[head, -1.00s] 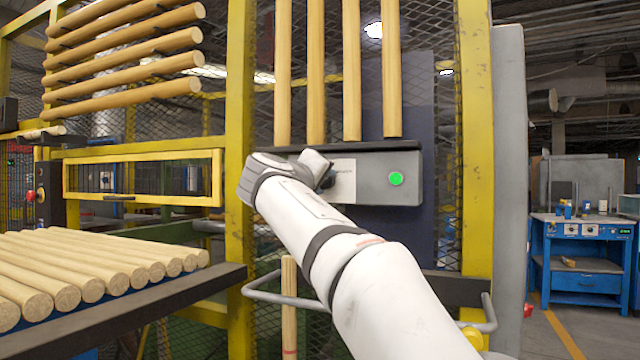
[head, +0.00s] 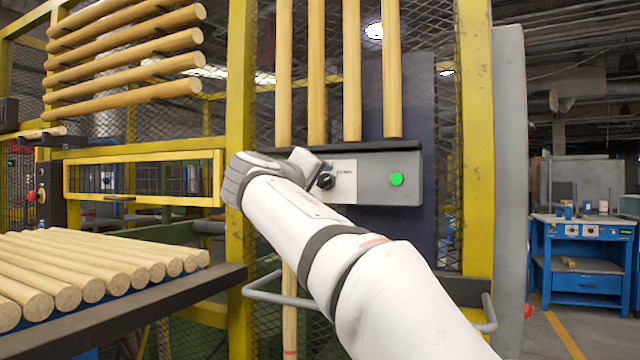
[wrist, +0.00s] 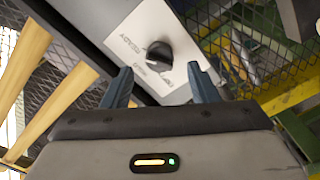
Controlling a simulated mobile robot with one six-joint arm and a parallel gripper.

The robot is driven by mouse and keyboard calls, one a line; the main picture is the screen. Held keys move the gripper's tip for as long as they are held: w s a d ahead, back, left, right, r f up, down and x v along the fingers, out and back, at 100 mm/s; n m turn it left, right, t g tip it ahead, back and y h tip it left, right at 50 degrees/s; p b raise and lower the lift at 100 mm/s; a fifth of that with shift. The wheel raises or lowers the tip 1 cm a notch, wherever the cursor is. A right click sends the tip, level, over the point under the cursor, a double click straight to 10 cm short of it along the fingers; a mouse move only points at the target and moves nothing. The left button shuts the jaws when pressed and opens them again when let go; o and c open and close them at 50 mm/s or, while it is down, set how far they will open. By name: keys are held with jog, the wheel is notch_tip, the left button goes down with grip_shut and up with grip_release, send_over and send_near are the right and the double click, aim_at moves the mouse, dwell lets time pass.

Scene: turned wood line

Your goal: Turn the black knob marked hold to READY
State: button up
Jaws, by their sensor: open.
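The black knob (head: 326,181) sits on a white label plate (head: 343,181) on the front of a grey control box (head: 378,180). In the head view my white arm reaches to the box from the lower right, and the fingers are hidden behind my wrist.
A lit green button (head: 396,179) is on the box, right of the knob. Upright wooden rods (head: 352,70) stand above it. A yellow post (head: 240,180) is close left of my wrist, and a grey rail (head: 290,298) runs below. More rods lie on the table at left.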

jog(key=v, duration=0.4)
jog(key=shift+s, duration=0.1)
jog(key=s+d+f+m+g+y+p, duration=0.1)
jog(key=s+d+f+g+p, duration=0.35)
jog(key=d+p, duration=0.45)
jog(key=s+d+f+m+g+y+p, duration=0.1)
jog(key=s+d+f+g+p, duration=0.25)
jog(key=d+f+p, duration=0.4)
jog(key=s+d+f+m+g+y+p, duration=0.2)
jog(key=s+p, duration=0.4)
jog(key=s, duration=0.4)
jog(key=s+d+f+m+g+y+p, duration=0.2)
jog(key=s+d+f+m+g+p, duration=0.1)
jog(key=s+p, duration=0.4)
notch_tip(320, 180, down, 2)
jog(key=s+g, duration=0.1)
jog(key=s, duration=0.1)
jog(key=shift+s, duration=0.4)
jog(key=shift+f, duration=0.1)
